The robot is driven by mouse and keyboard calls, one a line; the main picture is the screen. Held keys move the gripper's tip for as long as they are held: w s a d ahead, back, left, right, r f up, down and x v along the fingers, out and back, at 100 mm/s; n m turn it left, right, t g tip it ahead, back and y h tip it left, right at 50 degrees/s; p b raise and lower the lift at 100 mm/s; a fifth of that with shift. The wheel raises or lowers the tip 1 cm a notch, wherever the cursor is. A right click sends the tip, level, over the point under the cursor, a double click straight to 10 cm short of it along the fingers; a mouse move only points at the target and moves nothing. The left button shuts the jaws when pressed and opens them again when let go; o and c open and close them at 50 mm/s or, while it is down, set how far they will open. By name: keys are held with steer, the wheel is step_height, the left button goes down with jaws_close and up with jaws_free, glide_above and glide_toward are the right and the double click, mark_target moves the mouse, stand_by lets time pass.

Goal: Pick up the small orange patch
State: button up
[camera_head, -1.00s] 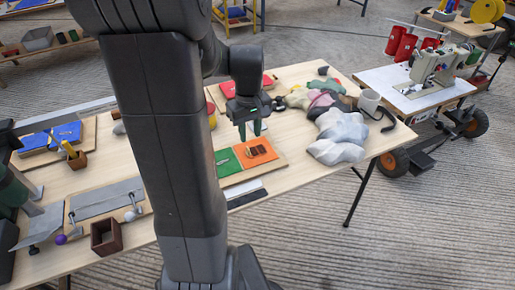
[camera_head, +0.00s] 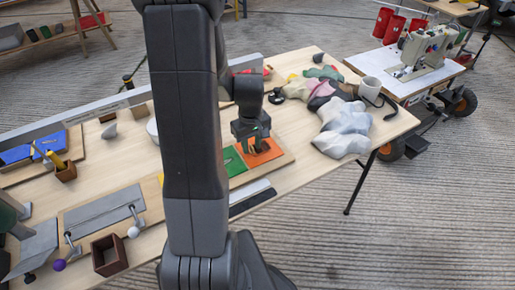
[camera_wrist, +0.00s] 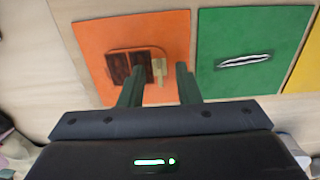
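An orange square (camera_wrist: 95,40) lies flat beside a green square (camera_wrist: 222,45) on a pale board. On the orange square are a rounded outline, dark brown pieces (camera_wrist: 118,66) and a small tan piece (camera_wrist: 159,70). I cannot tell which of these is the small orange patch. My gripper (camera_wrist: 160,82) is open, its two dark green fingers apart over the lower part of the orange square, either side of the tan piece. The head view also shows my gripper (camera_head: 253,146) low over the orange square (camera_head: 268,156); its fingertips partly hide the brown pieces.
A grey-white draped cloth or model (camera_head: 341,128) lies right of the board. A wooden box (camera_head: 109,255) and a metal plate (camera_head: 103,212) lie at left. A dark strip (camera_head: 252,200) lies along the near table edge.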

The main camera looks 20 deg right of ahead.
jaws_close()
stand_by(0.3)
